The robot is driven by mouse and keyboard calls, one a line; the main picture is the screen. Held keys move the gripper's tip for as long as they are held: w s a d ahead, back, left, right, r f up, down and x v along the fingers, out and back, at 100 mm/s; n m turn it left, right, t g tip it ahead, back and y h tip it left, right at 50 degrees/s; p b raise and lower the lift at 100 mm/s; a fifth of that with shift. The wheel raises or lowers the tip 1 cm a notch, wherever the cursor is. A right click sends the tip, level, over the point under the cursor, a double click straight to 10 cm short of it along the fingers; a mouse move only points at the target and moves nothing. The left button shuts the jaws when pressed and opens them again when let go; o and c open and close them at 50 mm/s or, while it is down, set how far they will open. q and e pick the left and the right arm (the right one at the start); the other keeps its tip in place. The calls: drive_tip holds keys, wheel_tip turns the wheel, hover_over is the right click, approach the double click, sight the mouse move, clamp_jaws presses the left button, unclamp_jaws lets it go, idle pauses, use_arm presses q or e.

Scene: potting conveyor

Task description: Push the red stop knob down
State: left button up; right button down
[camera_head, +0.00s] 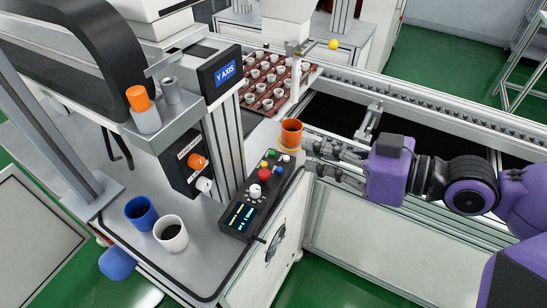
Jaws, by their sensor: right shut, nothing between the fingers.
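The red stop knob (264,174) stands on the dark control box (245,213), among several smaller coloured buttons and a white knob. The box is at the front right corner of the grey machine table. My right gripper (313,157) comes in from the right, to the right of the red knob and apart from it. Its fingers point left toward the box, and it is shut and empty. My left gripper is not in view.
An orange pot (291,134) stands close to my right fingertips, behind the control box. A blue cup (141,214) and a white cup (171,234) stand left of the box. A brown tray (293,96) of several white cups lies behind. A metal frame (420,105) runs along the right.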

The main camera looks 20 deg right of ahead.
drive_tip(key=w+a, duration=0.1)
hover_over(264, 176)
drive_tip(key=d, duration=0.2)
wheel_tip(264, 176, down, 5)
drive_tip(key=shift+w+r+p, duration=0.1)
drive_tip(key=shift+p, duration=0.3)
drive_tip(key=shift+d+f, duration=0.1)
drive_tip(key=shift+f, duration=0.6)
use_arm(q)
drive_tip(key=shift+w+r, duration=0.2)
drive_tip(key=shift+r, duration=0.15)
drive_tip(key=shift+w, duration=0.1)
